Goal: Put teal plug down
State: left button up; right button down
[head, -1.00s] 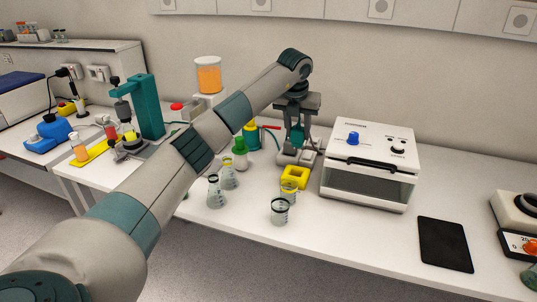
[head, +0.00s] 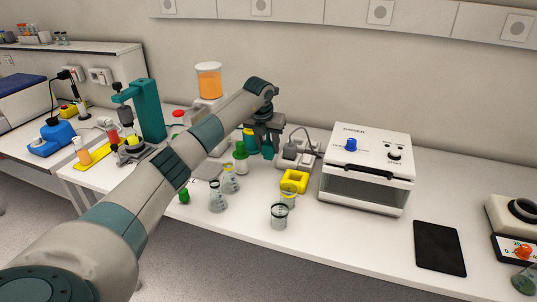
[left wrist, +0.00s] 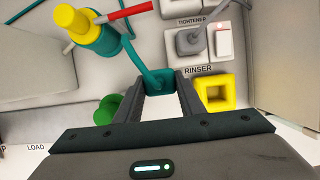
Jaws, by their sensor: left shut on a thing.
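The teal plug (head: 268,151) is held in my left gripper (head: 267,137), whose fingers point down over the table near the back wall. In the left wrist view the plug (left wrist: 157,80) sits between the two fingers, and a teal cable runs up from it. The fingers are shut on it. The plug appears to be above the table surface, but the gap is hard to judge. A grey socket block (head: 293,158) stands just right of the gripper, with a grey plug (left wrist: 190,40) in it and a lit switch beside it. My right gripper is not in view.
A green-capped bottle (head: 240,158) and a yellow-and-teal cylinder (left wrist: 85,28) stand to the left. Glass flasks (head: 217,198) are in front. A white box (head: 366,168) stands right.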

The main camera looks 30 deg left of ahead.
aim_at(268, 155)
pick_arm(q)
notch_tip(268, 155, down, 3)
jog(key=shift+f+p, duration=0.15)
jog(key=shift+p, duration=0.85)
jog(key=shift+f, duration=0.25)
jog(key=shift+f, duration=0.25)
jog(key=o, duration=1.3)
jog(key=shift+c, duration=0.2)
jog(key=shift+r, duration=0.1)
